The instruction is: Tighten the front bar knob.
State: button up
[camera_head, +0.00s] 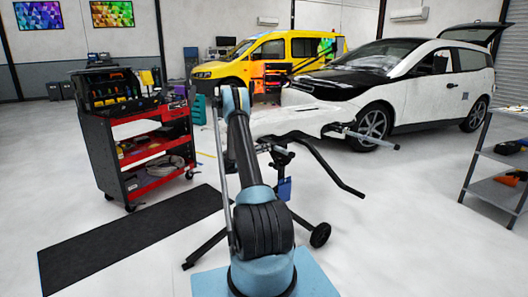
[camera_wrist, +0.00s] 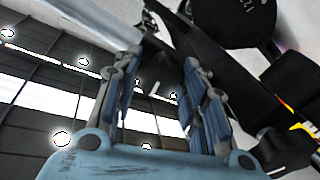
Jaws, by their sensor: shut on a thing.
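In the wrist view my gripper (camera_wrist: 160,62) points up along its two blue-padded fingers. The fingers are closed around a small dark piece (camera_wrist: 161,50), which looks like the front bar knob; its shape is mostly hidden between the fingertips. In the head view my arm reaches forward to the stand, and my gripper is hidden behind it. The stand has a curved black bar (camera_head: 330,165), a blue part (camera_head: 284,189) on its post, and wheeled legs. A white bumper (camera_head: 262,124) rests at its top. I cannot tell how tight the knob is.
A red tool cart (camera_head: 125,165) stands at left, by a black mat (camera_head: 125,243). A white car (camera_head: 420,95) and a yellow van (camera_head: 265,60) stand behind. A grey shelf (camera_head: 495,188) is at right. In the wrist view black parts (camera_wrist: 235,20) crowd the upper right.

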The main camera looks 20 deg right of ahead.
jog(key=m, duration=0.4)
jog(key=shift+w+m, duration=0.1)
jog(key=shift+m, duration=0.3)
dwell(0.4)
jog(key=o, duration=1.1)
jog(key=v, duration=1.2)
